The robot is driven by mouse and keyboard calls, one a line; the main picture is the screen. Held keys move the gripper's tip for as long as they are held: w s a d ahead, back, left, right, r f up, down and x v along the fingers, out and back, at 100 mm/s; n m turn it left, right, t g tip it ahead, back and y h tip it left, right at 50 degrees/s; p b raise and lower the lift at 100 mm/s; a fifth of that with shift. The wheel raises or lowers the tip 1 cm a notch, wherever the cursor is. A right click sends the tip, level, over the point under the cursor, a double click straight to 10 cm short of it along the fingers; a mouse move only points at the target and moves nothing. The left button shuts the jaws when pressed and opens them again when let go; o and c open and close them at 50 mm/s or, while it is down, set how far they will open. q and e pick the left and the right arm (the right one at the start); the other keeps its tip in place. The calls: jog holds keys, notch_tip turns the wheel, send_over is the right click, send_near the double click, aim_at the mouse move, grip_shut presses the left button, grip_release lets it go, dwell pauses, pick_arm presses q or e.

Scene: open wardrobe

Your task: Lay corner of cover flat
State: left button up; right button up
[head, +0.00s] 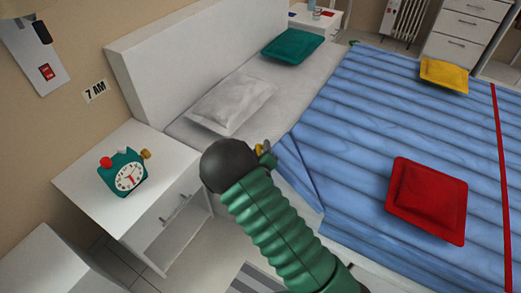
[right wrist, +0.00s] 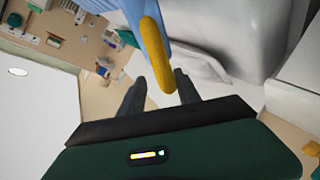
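The blue quilted cover (head: 370,130) lies over most of the bed. Its near-left corner (head: 302,170) looks folded or lifted beside the right gripper. My right gripper (head: 264,151) is at this corner, partly hidden behind my dark wrist. In the right wrist view, its two dark fingers (right wrist: 160,85) stand apart. A yellow rounded bar (right wrist: 155,50) lies between and beyond the fingertips, close to the right finger; a bit of yellow also shows in the head view (head: 259,148). A strip of blue cover shows behind it. My left gripper is not in view.
A white nightstand (head: 85,175) with a green alarm clock (head: 123,172) stands at the left. A grey pillow (head: 230,103) and green pillow (head: 292,46) lie by the headboard (head: 190,50). Red (head: 427,200) and yellow (head: 444,75) cushions lie on the cover.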

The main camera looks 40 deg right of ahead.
jog(key=shift+a, duration=0.15)
jog(key=shift+s+a+r, duration=0.2)
jog(key=shift+a, duration=0.05)
jog(key=p+v, duration=0.5)
jog(key=v, duration=1.1)
jog(key=shift+d+f, duration=0.1)
jog(key=shift+d, duration=0.05)
